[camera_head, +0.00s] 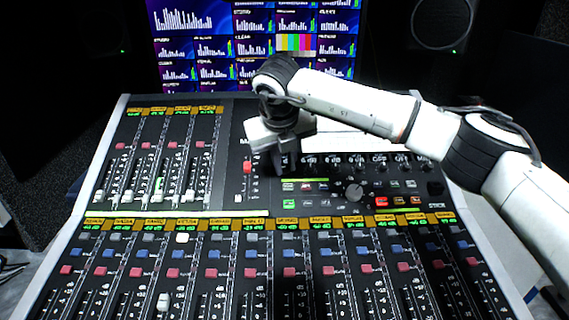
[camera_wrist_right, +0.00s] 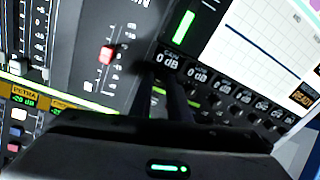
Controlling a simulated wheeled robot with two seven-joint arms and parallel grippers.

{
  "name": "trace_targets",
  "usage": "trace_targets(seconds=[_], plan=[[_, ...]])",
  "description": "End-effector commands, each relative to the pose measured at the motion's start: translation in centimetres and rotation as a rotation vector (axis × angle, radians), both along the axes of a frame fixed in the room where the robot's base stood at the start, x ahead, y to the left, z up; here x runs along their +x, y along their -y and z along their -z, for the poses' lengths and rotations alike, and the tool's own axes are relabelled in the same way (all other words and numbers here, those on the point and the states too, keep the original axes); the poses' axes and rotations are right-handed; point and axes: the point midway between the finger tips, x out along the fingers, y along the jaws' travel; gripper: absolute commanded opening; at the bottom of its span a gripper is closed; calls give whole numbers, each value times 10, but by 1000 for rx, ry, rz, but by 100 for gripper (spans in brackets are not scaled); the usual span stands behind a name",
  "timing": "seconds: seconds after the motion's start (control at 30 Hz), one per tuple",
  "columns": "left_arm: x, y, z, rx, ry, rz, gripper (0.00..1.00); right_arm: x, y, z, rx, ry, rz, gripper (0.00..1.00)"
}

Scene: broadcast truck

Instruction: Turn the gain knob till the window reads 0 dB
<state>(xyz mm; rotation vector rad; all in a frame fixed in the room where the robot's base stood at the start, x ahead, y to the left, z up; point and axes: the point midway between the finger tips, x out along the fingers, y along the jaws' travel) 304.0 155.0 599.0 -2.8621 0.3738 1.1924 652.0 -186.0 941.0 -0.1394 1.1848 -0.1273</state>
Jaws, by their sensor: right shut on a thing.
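My right gripper (camera_head: 277,167) reaches down to the left end of the console's row of small knobs. In the wrist view its dark fingers (camera_wrist_right: 166,94) are shut just below the gain window (camera_wrist_right: 168,60), which reads 0 dB. The gain knob itself is hidden between the fingers; I cannot make out its pointer. My left gripper is not in view.
The mixing console (camera_head: 228,150) fills the front. A red fader cap (camera_wrist_right: 107,54) stands left of the fingers. More small windows and knobs (camera_wrist_right: 222,86) run right of the gain window, under a bright screen (camera_wrist_right: 262,45). Monitors (camera_head: 185,45) stand behind.

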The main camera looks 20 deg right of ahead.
Motion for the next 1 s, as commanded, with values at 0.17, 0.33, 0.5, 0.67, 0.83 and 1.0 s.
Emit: trace_targets(seconds=[0.17, 0.33, 0.5, 0.67, 0.83, 1.0], plan=[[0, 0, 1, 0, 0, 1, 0, 0, 0, 0, -20, -6, -48, 0], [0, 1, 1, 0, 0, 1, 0, 0, 0, 0, -27, -9, -63, 0], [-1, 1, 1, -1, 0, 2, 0, -1, 0, 0, -27, -9, -64, 0], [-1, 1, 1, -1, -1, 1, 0, -1, 0, 0, -27, -9, -63, 18], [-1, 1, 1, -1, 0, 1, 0, 0, 0, 0, -27, -9, -63, 34], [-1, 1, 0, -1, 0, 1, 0, 0, 0, 0, -27, -8, -63, 34]])
